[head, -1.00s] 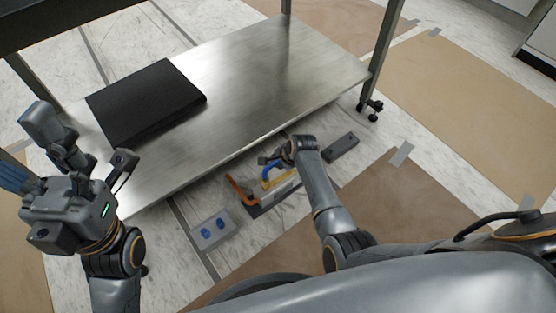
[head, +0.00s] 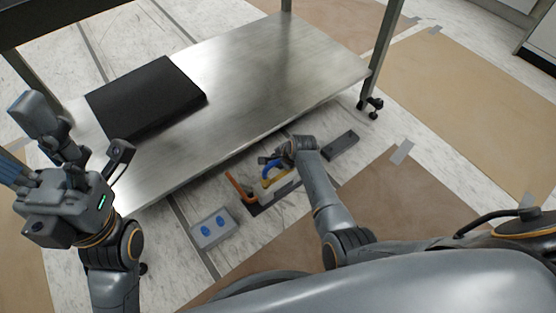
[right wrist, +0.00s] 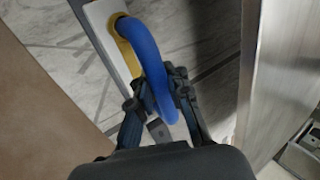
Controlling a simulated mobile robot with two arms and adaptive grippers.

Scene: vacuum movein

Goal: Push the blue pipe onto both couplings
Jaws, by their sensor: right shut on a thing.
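The blue pipe (head: 271,169) is a short bent tube above a low rack of parts beside the steel table. My right gripper (head: 277,159) is shut on it. In the right wrist view the blue pipe (right wrist: 142,52) curves down from a yellow ring on a pale block to between the fingers (right wrist: 158,98). Whether the pipe end is in the ring or only in front of it, I cannot tell. A grey box (head: 224,238) with two blue round parts, possibly the couplings, lies on the floor to the left. My left gripper (head: 60,140) is raised at the left; its fingertips are unclear.
An orange bent pipe (head: 236,188) and a yellow part (head: 272,187) are at the rack. A dark box (head: 341,145) lies to the right. The steel table (head: 240,85) stands behind, with a black slab (head: 147,97) on it. Brown sheets cover part of the floor.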

